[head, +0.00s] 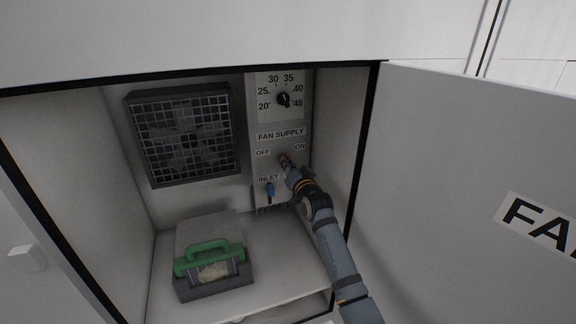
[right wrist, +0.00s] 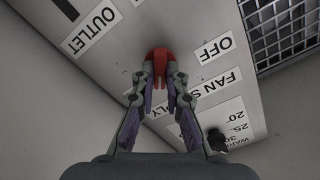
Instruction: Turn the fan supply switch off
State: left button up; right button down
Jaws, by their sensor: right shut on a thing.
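The red fan supply switch (head: 283,157) is on the grey control panel (head: 305,122) inside the open cabinet, below the FAN SUPPLY label. In the head view it lies between the OFF label (head: 262,153) and the ON label (head: 299,147). My right gripper (head: 288,168) reaches in from the lower right. In the right wrist view, the fingertips (right wrist: 160,84) are closed around the red switch (right wrist: 159,55), hiding part of it. The OFF label (right wrist: 215,48) is to its right there. Which way the switch points is hard to tell. My left gripper is out of view.
A black temperature knob (head: 283,99) is above the switch, and a blue inlet lever (head: 270,191) below. A fan grille (head: 185,134) is on the back wall. A green-handled box (head: 211,268) stands on the cabinet floor. The open door (head: 460,190) bounds the right side.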

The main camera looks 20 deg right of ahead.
jog(key=shift+a+n+b, duration=0.2)
jog(key=shift+n+b, duration=1)
jog(key=shift+n, duration=6.2)
jog(key=c, duration=1.4)
grip_release()
